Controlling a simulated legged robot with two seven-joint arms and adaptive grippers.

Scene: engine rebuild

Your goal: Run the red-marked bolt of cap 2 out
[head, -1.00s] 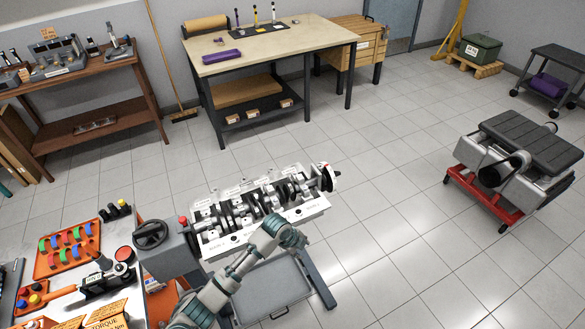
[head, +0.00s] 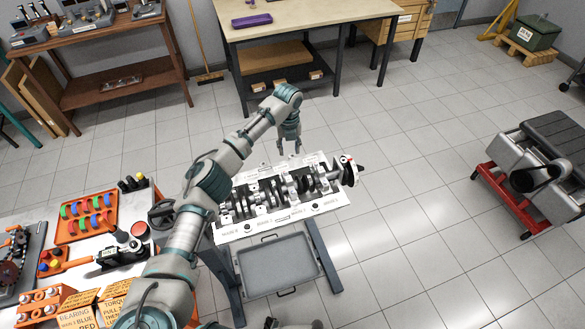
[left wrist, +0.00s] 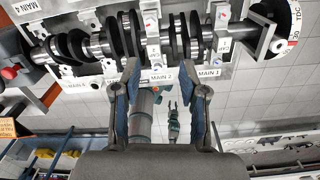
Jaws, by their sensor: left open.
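The engine block (head: 235,230) lies on its stand with the crankshaft (head: 268,196) and white main caps across it. In the left wrist view the cap at MAIN 2 (left wrist: 153,45) stands left of the cap at MAIN 1 (left wrist: 221,30).
A grey tray (head: 318,275) sits low on the near side of the block. A bench (head: 130,245) with coloured bearing shells in an orange tray (head: 62,233) is at left. A workbench (head: 350,14) stands behind.

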